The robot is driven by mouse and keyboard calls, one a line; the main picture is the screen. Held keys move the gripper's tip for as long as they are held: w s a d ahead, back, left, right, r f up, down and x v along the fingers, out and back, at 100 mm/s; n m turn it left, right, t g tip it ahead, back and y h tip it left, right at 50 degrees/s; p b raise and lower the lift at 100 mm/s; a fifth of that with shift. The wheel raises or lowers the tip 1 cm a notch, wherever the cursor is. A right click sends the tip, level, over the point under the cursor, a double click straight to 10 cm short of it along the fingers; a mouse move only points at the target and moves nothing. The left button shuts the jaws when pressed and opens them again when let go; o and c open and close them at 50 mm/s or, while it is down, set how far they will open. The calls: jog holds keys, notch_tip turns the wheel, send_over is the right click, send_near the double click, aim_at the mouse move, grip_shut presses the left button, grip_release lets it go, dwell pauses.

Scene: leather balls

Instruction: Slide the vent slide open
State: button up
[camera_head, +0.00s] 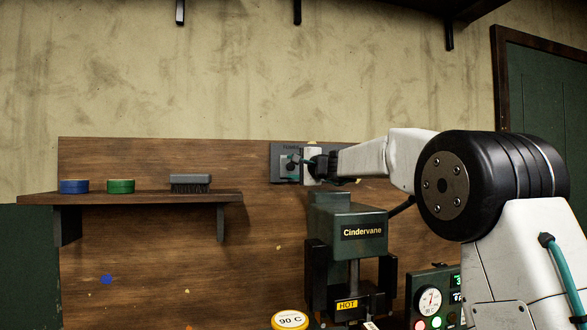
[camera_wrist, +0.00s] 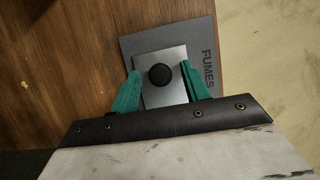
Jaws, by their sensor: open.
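The vent slide is a pale metal plate (camera_wrist: 162,92) with a round black knob (camera_wrist: 159,75), on a grey backing panel (camera_wrist: 200,40) marked "FUMES" in the wrist view. In the head view the grey panel (camera_head: 277,165) is on the wooden backboard, partly hidden behind my arm's end. My gripper (camera_wrist: 158,88) has teal fingers spread on both sides of the plate, with the knob between and slightly beyond the tips. It is open. In the head view my gripper (camera_head: 296,165) is at the panel. Whether a finger touches the knob or plate cannot be told.
A dark green "Cindervane" machine (camera_head: 345,230) with a "HOT" label stands just below my arm. A control box (camera_head: 435,297) with a gauge is to its right. A shelf (camera_head: 130,198) at left holds a blue tin (camera_head: 74,187), a green tin (camera_head: 121,186) and a brush (camera_head: 190,182).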

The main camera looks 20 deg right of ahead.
jog(key=shift+a, duration=0.1)
grip_shut()
jog(key=d, duration=1.1)
jog(key=shift+d, duration=0.2)
jog(key=shift+c, duration=1.8)
grip_release()
jog(key=shift+d, duration=0.1)
jog(key=o, duration=0.4)
jog(key=shift+d, duration=0.2)
jog(key=shift+c, duration=0.2)
jog(key=shift+a, duration=0.15)
jog(key=v, duration=0.7)
jog(key=shift+s, duration=0.35)
